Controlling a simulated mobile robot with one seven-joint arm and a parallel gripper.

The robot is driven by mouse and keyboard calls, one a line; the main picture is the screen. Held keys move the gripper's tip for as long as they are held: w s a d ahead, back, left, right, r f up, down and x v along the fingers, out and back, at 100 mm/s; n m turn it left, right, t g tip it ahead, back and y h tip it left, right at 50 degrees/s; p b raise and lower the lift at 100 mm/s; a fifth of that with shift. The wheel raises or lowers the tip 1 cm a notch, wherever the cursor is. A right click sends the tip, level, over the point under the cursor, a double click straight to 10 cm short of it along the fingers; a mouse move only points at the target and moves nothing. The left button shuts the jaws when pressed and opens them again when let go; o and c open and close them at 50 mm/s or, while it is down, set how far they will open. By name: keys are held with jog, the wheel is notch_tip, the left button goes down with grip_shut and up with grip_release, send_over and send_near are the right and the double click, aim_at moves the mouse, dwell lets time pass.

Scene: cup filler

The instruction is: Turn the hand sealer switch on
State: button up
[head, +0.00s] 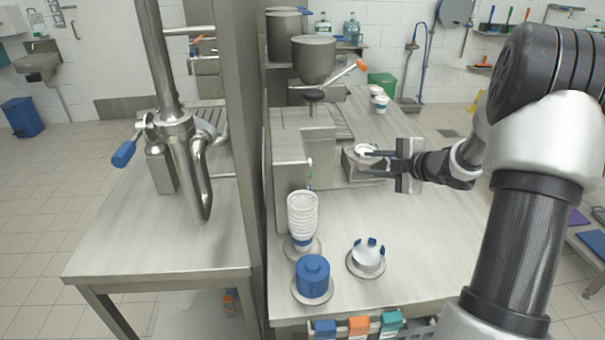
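The hand sealer appears to be the boxy steel machine (291,166) in the middle of the head view. A round steel holder (350,166) with a white cup or lid (366,150) sits just right of the machine. My gripper (362,164) comes in from the right, pointing left at this holder. Its dark fingers look apart, one above the other in the picture; contact with the holder cannot be told.
A stack of white cups (302,215), a blue cylinder (313,272) and a round blue-pronged stand (368,257) occupy the front bench. A steel hopper (314,60) and orange-handled lever (360,66) stand behind. Cups (379,101) sit farther back.

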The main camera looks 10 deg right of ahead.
jog(key=s+a+f+n+g+y, duration=0.25)
jog(key=s+f+y, duration=0.25)
jog(key=f, duration=0.4)
jog(key=shift+n, duration=0.35)
jog(key=b+x, duration=0.1)
jog(key=x, duration=1.5)
jog(key=shift+w+d+f, duration=0.1)
jog(key=shift+w, duration=0.15)
grip_shut()
